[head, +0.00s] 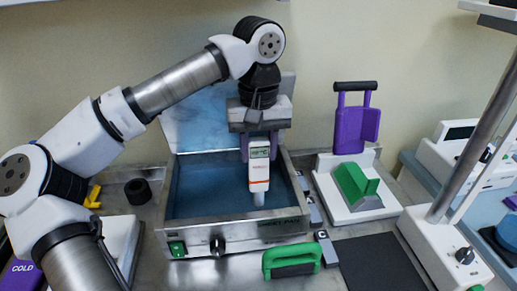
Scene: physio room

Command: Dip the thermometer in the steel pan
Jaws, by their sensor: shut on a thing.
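The steel pan (240,236) is a square metal bath with blue liquid inside, a raised lid behind it, and a green switch and a black knob on its front. My gripper (260,140) points down over the pan's right half. It is shut on the white thermometer (259,174), which has a small display and an orange band. The thermometer hangs upright, its lower tip in front of the blue liquid. I cannot tell whether the tip touches the liquid.
A green-handled tool (292,261) lies at the pan's front right edge. A purple holder with a black handle (350,130) and a green block (358,184) on a white base stand to the right. A dark mat (385,265) lies front right. A black ring (138,190) sits left.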

